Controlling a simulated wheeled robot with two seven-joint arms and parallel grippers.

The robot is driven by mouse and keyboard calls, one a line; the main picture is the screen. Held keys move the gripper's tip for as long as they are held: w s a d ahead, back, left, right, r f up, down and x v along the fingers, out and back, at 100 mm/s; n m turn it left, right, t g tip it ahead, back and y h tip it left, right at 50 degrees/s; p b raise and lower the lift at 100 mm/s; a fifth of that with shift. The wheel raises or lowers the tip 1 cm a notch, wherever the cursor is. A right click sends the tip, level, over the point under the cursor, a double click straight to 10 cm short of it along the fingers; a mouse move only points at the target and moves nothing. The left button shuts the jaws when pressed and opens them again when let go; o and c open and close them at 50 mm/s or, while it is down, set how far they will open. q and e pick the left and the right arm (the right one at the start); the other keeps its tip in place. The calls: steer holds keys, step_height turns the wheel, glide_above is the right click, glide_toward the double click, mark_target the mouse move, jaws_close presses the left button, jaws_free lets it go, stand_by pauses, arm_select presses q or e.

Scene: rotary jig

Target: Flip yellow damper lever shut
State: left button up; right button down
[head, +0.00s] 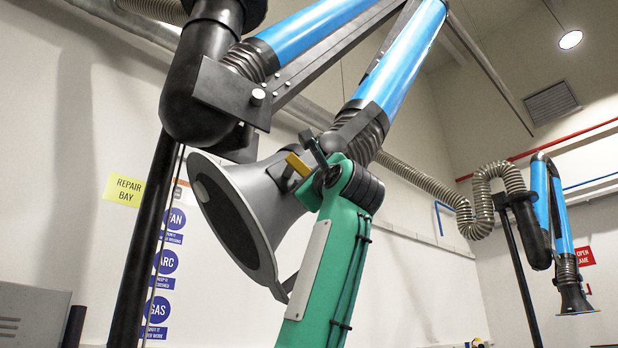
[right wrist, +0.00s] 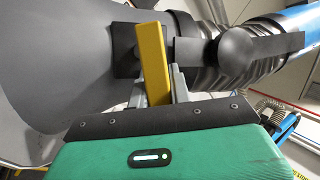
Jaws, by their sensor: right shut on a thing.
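The yellow damper lever (head: 298,164) sticks out from the dark block on the neck of the grey extraction hood (head: 246,205). In the right wrist view the lever (right wrist: 154,66) stands nearly upright, tilted slightly, in front of the dark block. My right gripper (right wrist: 159,84) has its two grey fingers on either side of the lever, shut on it. In the head view the green right arm comes up from below and its wrist hides part of the hood's neck. My left gripper is out of view.
Blue arm tubes (head: 408,55) and a black elbow (head: 200,85) hang above and left of the lever. A black post (head: 146,240) stands left of the hood. A second extraction arm (head: 560,215) is far right. Open space lies between them.

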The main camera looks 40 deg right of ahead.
steer(key=shift+w+a+f+m+h, duration=0.15)
steer(key=shift+m+h, duration=0.4)
steer(key=shift+m, duration=0.3)
steer(key=shift+a+f+m+h, duration=0.15)
steer(key=shift+m+h, duration=0.4)
steer(key=shift+m, duration=0.3)
steer(key=shift+g, duration=0.3)
steer(key=c, duration=1.3)
jaws_free()
steer(key=shift+s+f, duration=0.25)
steer(key=shift+s, duration=0.05)
steer(key=shift+a+b+v, duration=0.1)
steer(key=shift+b+v, duration=1.45)
steer(key=shift+v, duration=1.75)
steer(key=shift+a+b+v, duration=0.15)
steer(key=shift+b+v, duration=1.35)
steer(key=shift+v, duration=1.8)
steer(key=shift+w, duration=0.2)
